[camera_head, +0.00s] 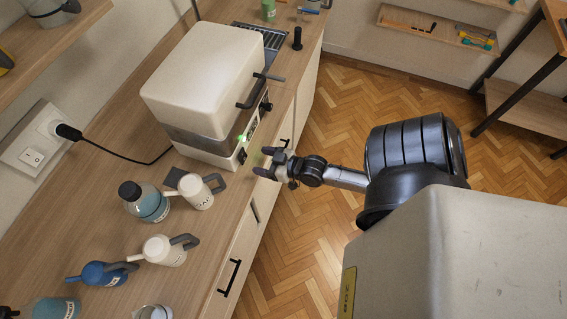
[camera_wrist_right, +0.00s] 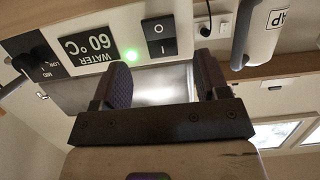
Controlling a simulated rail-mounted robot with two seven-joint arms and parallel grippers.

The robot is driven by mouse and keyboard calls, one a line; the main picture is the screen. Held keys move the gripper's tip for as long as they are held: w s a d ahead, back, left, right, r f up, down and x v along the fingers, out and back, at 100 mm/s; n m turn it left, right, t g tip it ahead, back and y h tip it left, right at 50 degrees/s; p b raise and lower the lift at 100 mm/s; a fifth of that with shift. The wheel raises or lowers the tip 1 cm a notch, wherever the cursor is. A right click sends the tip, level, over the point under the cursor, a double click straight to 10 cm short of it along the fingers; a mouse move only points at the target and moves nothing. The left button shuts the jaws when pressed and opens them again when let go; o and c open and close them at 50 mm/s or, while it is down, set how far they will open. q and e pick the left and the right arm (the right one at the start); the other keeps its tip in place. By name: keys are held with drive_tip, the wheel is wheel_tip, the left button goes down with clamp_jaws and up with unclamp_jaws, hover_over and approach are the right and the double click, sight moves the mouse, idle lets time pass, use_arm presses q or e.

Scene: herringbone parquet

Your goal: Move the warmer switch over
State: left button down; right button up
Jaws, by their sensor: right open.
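The warmer (camera_head: 205,75) is a cream-lidded box with a grey lower body on the counter in the head view. In the right wrist view, upside down, its front panel shows a black rocker switch (camera_wrist_right: 160,37) marked O and I, beside a lit green lamp (camera_wrist_right: 131,54). I cannot tell which side of the rocker is pressed in. My right gripper (camera_head: 265,162) is open and empty in front of the panel's near end; its fingers (camera_wrist_right: 163,80) show apart below the switch, with no visible contact. My left gripper is not in view.
A WATER 60 °C label (camera_wrist_right: 88,48) and a dial (camera_wrist_right: 38,58) are on the panel. A white jug (camera_head: 198,193), a blue-filled bottle (camera_head: 150,206) and other jugs stand nearby. A black cord (camera_head: 120,157) runs to a wall socket (camera_head: 35,150). The floor beside the counter is clear.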

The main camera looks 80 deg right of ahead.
drive_tip(key=v, duration=0.8)
drive_tip(key=shift+f, duration=0.1)
idle(0.5)
